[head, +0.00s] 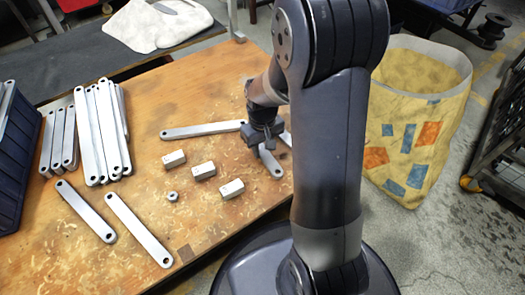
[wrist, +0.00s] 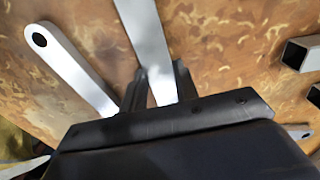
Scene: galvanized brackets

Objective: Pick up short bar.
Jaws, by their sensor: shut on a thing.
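My gripper (head: 264,142) is low over the right part of the wooden table. In the wrist view its two fingers (wrist: 160,88) stand on either side of a flat grey bar, the short bar (wrist: 147,40), and are shut on it. This bar runs out of the top of that view, so its full length is hidden. In the head view a bar end with a hole (head: 276,171) shows just below the gripper; the rest is covered by the gripper. I cannot tell whether the bar touches the table.
Several square tube pieces (head: 203,171) and a nut (head: 172,196) lie nearby. Stacked long bars (head: 97,130) and a blue bin (head: 18,160) are left. The table front is partly clear.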

